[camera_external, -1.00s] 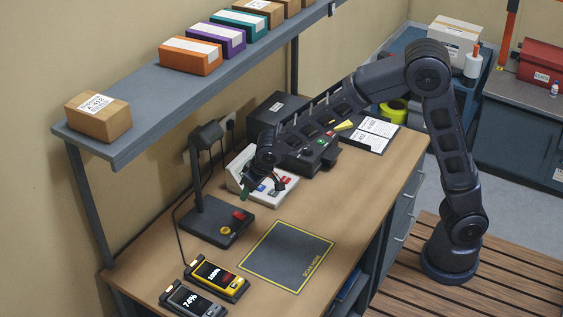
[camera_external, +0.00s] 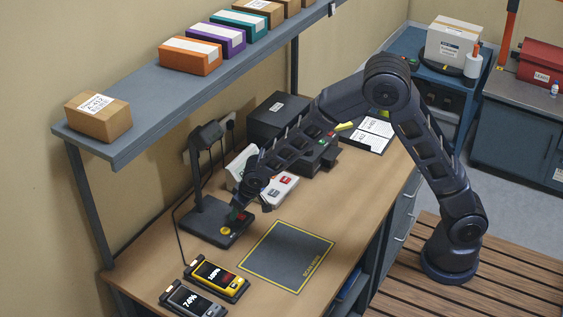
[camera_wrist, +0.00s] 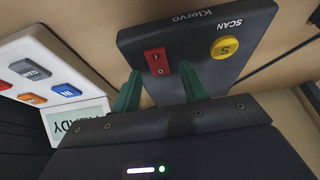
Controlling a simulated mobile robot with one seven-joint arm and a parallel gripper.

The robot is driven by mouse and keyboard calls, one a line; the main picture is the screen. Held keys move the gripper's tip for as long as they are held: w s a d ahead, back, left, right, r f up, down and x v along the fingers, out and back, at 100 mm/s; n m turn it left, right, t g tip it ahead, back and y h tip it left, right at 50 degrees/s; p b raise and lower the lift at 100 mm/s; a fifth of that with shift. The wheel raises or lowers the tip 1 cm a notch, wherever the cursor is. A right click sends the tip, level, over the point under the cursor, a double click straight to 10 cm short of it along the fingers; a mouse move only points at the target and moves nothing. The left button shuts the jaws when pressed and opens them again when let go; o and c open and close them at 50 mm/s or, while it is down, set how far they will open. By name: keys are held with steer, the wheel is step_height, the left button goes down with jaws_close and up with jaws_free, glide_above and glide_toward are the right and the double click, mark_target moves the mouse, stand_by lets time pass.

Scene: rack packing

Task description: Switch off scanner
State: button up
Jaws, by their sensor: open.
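The scanner (camera_external: 205,220) is a dark stand with a raised head (camera_external: 207,135) and a flat base on the bench. In the wrist view its base (camera_wrist: 195,30) carries a red rocker switch (camera_wrist: 155,61) and a round yellow button (camera_wrist: 225,47) under the word SCAN. My gripper (camera_external: 236,212) is over the base's right side. In the wrist view the green fingers of my gripper (camera_wrist: 160,84) are apart and empty, with the red switch appearing between them. Whether a fingertip touches the base cannot be told.
A white keypad device (camera_external: 280,188) with coloured keys stands close behind my gripper. A dark scan mat (camera_external: 287,257) lies in front. Two handhelds, one yellow (camera_external: 216,280) and one grey (camera_external: 192,300), lie at the near left. A shelf (camera_external: 190,88) holding boxes runs above the bench.

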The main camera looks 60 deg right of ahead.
steer(key=shift+f, duration=0.15)
jaws_close()
steer(key=shift+w, duration=0.1)
steer(key=shift+w+g, duration=0.25)
steer(key=shift+g, duration=0.55)
steer(key=shift+w+g, duration=0.1)
steer(key=shift+g, duration=0.5)
